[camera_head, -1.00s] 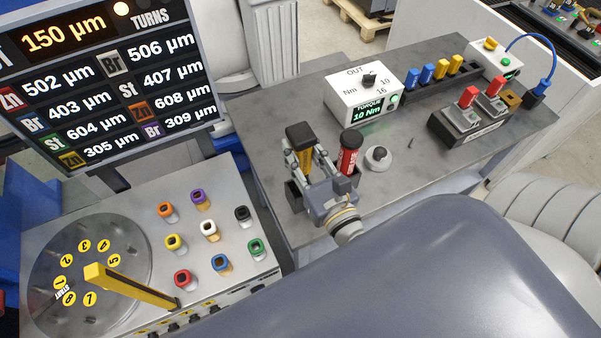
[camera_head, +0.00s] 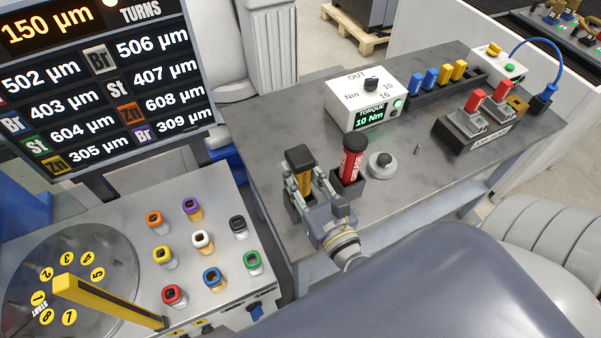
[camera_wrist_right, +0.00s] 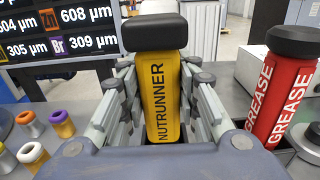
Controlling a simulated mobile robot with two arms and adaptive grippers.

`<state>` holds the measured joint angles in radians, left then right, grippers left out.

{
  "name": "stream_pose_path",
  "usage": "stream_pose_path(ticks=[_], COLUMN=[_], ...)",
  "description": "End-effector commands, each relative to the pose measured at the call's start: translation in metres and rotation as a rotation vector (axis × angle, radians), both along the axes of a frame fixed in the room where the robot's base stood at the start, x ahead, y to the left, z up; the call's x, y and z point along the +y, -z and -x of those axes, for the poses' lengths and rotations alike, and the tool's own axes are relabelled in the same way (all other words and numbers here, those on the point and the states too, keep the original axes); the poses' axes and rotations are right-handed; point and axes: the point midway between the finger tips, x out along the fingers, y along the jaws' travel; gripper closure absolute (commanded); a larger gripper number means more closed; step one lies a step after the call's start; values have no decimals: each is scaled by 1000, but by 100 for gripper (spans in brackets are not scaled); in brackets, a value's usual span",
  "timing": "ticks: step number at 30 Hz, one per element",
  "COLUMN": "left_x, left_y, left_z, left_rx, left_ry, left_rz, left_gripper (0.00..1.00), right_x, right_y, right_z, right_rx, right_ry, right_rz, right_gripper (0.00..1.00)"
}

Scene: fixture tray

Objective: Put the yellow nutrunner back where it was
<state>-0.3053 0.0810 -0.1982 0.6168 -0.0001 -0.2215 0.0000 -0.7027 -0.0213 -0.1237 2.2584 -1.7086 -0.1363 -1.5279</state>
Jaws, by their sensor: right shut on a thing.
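The yellow nutrunner (camera_head: 305,180), with a black cap, stands upright at a dark holder (camera_head: 291,203) on the grey bench. Its lower end is hidden by my gripper and the holder, so I cannot tell how deep it sits. My right gripper (camera_head: 303,182) is shut on its yellow body. In the right wrist view the nutrunner (camera_wrist_right: 164,95) stands between the two fingers of my right gripper (camera_wrist_right: 163,88), its lettering facing the camera. My left gripper is not in view.
A red grease tube (camera_head: 351,163) stands in its own holder close to the right of the nutrunner. A round knob (camera_head: 381,162) and a white torque box (camera_head: 365,99) lie beyond. A panel with coloured sockets (camera_head: 203,241) is to the left.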

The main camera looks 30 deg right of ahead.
Motion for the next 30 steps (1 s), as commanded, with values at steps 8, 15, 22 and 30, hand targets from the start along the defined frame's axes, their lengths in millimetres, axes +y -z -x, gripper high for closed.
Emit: stream_pose_path(ticks=[8,15,22,30], left_x=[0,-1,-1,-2], left_y=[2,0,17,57], left_z=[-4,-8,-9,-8], left_rx=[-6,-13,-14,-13], left_ry=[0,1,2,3], left_rz=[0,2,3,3], left_gripper=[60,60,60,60], right_x=[0,0,1,5], right_y=[2,1,6,7], right_z=[0,0,19,66], right_rx=[0,0,2,4], right_ry=[0,0,-2,-6], right_rz=[0,0,2,4], right_gripper=[51,51,51,51])
